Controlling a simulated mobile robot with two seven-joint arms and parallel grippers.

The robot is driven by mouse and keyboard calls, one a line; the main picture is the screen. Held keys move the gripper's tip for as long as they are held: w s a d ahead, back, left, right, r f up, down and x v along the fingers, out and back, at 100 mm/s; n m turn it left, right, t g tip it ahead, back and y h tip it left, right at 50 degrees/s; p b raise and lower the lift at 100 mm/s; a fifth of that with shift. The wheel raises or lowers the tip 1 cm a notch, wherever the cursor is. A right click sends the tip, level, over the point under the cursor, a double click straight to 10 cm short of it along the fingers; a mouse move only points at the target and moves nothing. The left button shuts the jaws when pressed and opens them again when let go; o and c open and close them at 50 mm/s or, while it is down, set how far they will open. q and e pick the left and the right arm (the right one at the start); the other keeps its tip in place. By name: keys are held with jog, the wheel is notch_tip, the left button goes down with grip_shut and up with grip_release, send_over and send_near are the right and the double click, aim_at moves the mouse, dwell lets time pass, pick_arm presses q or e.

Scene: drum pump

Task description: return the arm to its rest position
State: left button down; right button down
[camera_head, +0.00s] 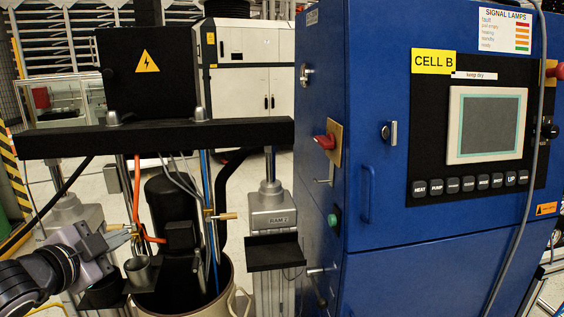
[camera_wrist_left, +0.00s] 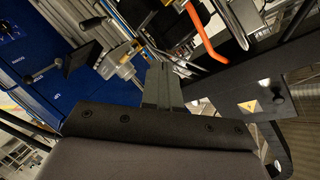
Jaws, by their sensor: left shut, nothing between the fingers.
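My left gripper (camera_head: 128,236) is at the lower left of the head view, with its arm coming in from the left edge. Its fingers are shut with nothing between them and point right, beside the drum pump. In the left wrist view the closed fingers (camera_wrist_left: 163,88) stand up in the middle, clear of the things behind them. The drum (camera_head: 228,300) stands right of and below the gripper, with a dark pump motor (camera_head: 170,205) above it. Whether the fingers touch any hose or post cannot be told. My right gripper is not in view.
A blue cabinet (camera_head: 400,240) with a screen (camera_head: 487,125) and a row of buttons fills the right. A black crossbar (camera_head: 240,133) spans above the drum. An orange hose (camera_head: 138,195) hangs near the gripper. A ram post (camera_head: 270,215) stands between drum and cabinet.

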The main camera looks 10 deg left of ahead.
pick_arm(q)
jog(key=s+d+f+n+g+p, duration=0.1)
jog(key=s+d+f+n, duration=0.2)
jog(key=f, duration=0.7)
jog(key=s+d+f+n+g, duration=0.15)
jog(key=s+d+f, duration=0.25)
jog(key=f, duration=0.6)
jog(key=s+d+f+n+g+p, duration=0.1)
jog(key=s+d+f+n, duration=0.3)
jog(key=s+d+f, duration=0.4)
jog(key=s+f+g, duration=0.1)
jog(key=s+f, duration=0.3)
jog(key=s, duration=0.1)
jog(key=shift+s+h, duration=0.4)
jog(key=shift+n, duration=0.25)
